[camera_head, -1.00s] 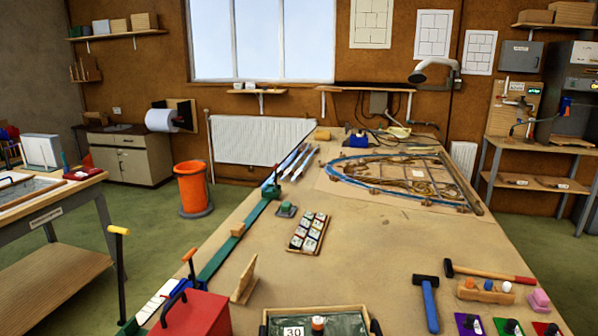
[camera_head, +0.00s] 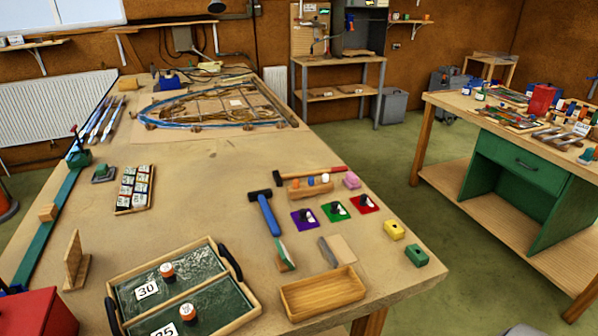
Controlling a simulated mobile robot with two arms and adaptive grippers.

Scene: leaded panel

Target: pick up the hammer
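A hammer with a dark head and a blue handle (camera_head: 269,214) lies on the bench, right of the middle, its handle toward the near side. A second hammer with a dark head and a wooden, red-ended handle (camera_head: 312,173) lies just behind it, its handle pointing right. I cannot tell from the view which of the two the task means. Both lie apart from any gripper. Neither of my grippers shows in the head view.
A wooden block with coloured knobs (camera_head: 310,188) sits against the near side of the red-ended hammer. Purple (camera_head: 304,219), green and red squares lie right of the blue one. A wooden tray (camera_head: 322,294) and green-lined weight tray (camera_head: 232,317) stand nearer. Bare bench lies left of the hammers.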

